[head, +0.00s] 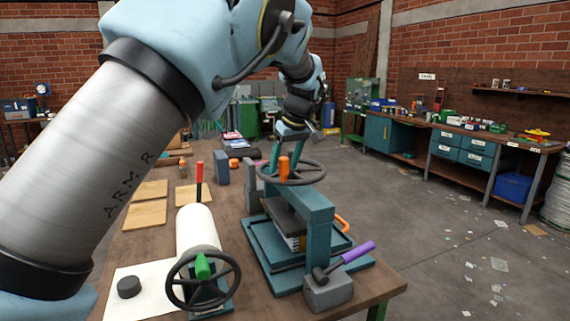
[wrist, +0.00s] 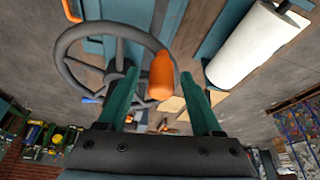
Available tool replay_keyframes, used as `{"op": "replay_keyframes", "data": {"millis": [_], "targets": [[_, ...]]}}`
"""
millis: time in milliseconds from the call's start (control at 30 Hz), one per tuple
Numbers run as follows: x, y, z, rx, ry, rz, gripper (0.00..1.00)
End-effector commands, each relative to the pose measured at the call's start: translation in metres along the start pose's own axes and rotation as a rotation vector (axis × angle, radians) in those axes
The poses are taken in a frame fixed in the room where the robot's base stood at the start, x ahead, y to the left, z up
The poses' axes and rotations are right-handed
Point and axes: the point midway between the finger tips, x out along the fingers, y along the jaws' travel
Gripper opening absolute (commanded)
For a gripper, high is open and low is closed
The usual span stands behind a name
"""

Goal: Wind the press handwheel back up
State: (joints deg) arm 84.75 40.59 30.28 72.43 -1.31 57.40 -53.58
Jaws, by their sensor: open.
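The press (head: 318,207) is a teal frame on the bench with a dark plate above a stack of books or paper (head: 291,241). Its dark handwheel (head: 311,176) lies flat on top and carries an upright orange handle (head: 284,170). My gripper (head: 272,160) is open and empty, pointing down at the wheel's rim beside the orange handle. In the wrist view my gripper (wrist: 160,76) has green fingers spread apart, and the orange handle (wrist: 161,83) appears between them with gaps at both sides. The wheel's rim (wrist: 75,38) shows at left there. Part of the wheel is hidden behind the fingers.
A second wheel (head: 176,290) with a green knob stands by a white roll (head: 193,228) to the left. Open floor (head: 440,260) lies to the right.

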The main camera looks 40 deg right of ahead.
Motion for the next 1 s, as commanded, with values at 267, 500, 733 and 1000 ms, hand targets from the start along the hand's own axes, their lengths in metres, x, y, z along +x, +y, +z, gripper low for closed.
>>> {"op": "replay_keyframes", "data": {"millis": [267, 500, 733, 1000], "targets": [[-0.04, 0.001, 0.001, -0.001, 0.002, 0.006, 0.67], [-0.086, 0.002, 0.001, 0.0, 0.002, 0.006, 0.67], [-0.105, 0.001, 0.001, 0.001, 0.0, 0.002, 0.67], [-0.107, 0.001, 0.001, 0.001, 0.0, 0.002, 0.67]]}}
